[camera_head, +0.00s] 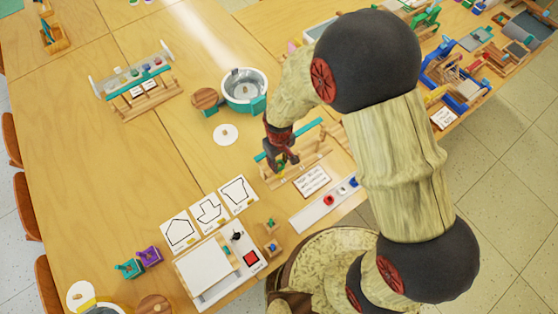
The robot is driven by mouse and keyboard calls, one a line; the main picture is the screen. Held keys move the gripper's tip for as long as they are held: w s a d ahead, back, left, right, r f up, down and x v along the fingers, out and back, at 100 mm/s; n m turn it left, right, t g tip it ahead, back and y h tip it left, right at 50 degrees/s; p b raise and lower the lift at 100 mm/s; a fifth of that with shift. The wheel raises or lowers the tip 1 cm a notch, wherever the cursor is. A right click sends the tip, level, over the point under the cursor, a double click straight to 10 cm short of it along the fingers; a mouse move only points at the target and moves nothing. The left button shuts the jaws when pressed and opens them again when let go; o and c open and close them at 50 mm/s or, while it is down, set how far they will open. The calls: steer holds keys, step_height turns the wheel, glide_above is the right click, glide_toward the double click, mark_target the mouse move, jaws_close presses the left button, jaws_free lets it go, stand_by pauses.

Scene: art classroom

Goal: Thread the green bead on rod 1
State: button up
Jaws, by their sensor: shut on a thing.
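My gripper (282,160) points down at the near side of a wooden stand (312,158) with a teal bar. It is shut on a small green bead (281,166), mostly hidden by the dark fingers. The stand is partly covered by my gripper and arm. Its rods are too small and hidden to tell which is rod 1, or whether the bead is around a rod or beside it.
A lettered card (312,180) lies between stand and tray. Shape cards (209,211) lie left. The table's left middle is clear.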

steer(key=o, duration=0.8)
steer(key=shift+o, duration=0.2)
step_height(320, 180, up, 12)
stand_by(0.4)
stand_by(0.6)
